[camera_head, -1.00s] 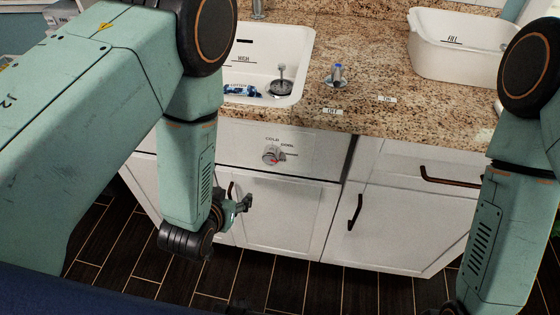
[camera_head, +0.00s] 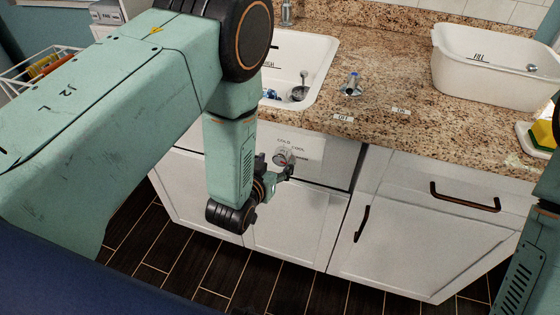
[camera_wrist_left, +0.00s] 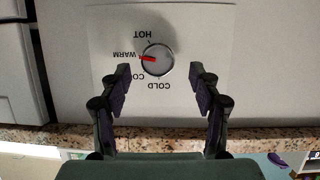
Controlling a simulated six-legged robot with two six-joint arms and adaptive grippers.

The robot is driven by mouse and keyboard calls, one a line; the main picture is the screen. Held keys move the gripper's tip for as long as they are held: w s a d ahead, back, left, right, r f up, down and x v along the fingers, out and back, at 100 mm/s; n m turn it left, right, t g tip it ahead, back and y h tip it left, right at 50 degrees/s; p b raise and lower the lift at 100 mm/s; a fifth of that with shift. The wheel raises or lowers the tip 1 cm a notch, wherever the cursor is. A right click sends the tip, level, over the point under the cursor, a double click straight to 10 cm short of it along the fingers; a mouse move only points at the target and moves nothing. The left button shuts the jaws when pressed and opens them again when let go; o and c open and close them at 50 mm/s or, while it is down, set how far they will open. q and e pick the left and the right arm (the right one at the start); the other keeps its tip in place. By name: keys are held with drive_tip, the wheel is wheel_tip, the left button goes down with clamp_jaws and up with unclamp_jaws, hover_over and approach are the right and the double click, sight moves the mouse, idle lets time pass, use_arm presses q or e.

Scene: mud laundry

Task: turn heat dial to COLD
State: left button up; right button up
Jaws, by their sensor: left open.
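The heat dial (camera_head: 281,158) is a round silver knob on a white label plate (camera_head: 307,147) on the cabinet front below the sink. In the left wrist view, where the labels are upside down, the dial (camera_wrist_left: 158,61) has a red pointer (camera_wrist_left: 147,58) aimed at WARM. COLD is printed below the knob there and HOT above it. My left gripper (camera_head: 286,170) is open and in front of the dial. In the wrist view its two fingers stand either side of the knob's lower part, apart from it. My right gripper is out of view.
The granite counter (camera_head: 385,125) with the sink (camera_head: 318,58) is above the dial. Cabinet handles (camera_head: 465,198) stick out to the right. A white tub (camera_head: 480,75) and a yellow sponge (camera_head: 543,133) are on the counter's right. Dark floor lies below.

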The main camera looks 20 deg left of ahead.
sight(279, 159)
use_arm(q)
drive_tip(key=shift+x, duration=1.15)
drive_tip(key=shift+w+d+f, duration=0.1)
drive_tip(key=shift+w+f, duration=0.1)
drive_tip(key=shift+w, duration=0.25)
drive_tip(key=shift+s, duration=0.1)
drive_tip(key=c, duration=1.2)
